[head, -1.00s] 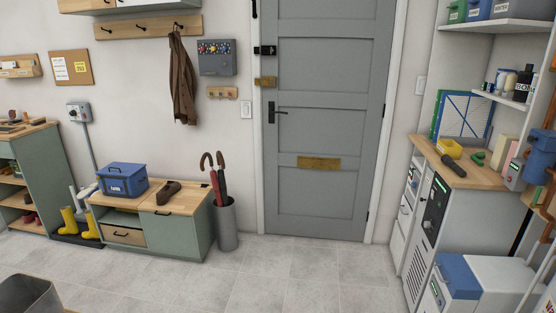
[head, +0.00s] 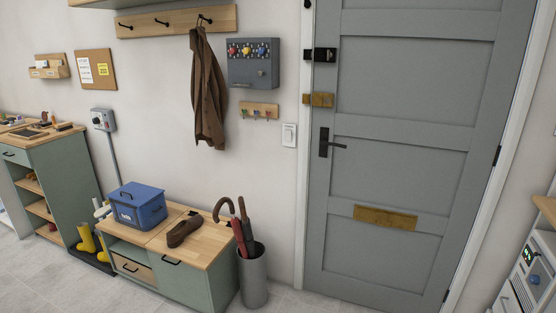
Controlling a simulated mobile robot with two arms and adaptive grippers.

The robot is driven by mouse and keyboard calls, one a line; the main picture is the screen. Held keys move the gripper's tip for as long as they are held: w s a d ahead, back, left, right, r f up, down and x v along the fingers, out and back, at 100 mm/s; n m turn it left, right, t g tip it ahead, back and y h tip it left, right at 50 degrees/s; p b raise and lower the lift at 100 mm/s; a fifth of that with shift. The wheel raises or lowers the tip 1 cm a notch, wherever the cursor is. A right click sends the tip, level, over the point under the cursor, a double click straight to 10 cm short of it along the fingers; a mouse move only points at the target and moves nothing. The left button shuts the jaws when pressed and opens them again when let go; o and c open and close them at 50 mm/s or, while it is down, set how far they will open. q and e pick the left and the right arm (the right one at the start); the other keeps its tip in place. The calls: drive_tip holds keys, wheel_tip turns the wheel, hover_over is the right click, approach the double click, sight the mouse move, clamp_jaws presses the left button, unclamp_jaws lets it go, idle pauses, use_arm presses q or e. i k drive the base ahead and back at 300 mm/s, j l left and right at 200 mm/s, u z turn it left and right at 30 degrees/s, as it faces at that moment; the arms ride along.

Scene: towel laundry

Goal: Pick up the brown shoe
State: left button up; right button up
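The brown shoe (head: 185,230) lies on the wooden top of the low green bench (head: 212,243), in the head view left of centre. It sits to the right of a blue lidded box (head: 138,205), apart from it. Nothing covers the shoe. Neither of my grippers shows in this view.
An umbrella stand (head: 253,277) with umbrellas stands against the bench's right end. Yellow boots (head: 84,238) stand on a dark tray at its left. A brown coat (head: 208,95) hangs above. A grey door (head: 415,150) is at the right. Floor in front of the bench looks clear.

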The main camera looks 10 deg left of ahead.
sight(175, 237)
drive_tip(key=i+j+u, duration=0.15)
drive_tip(key=i+u, duration=0.95)
drive_tip(key=u, duration=0.15)
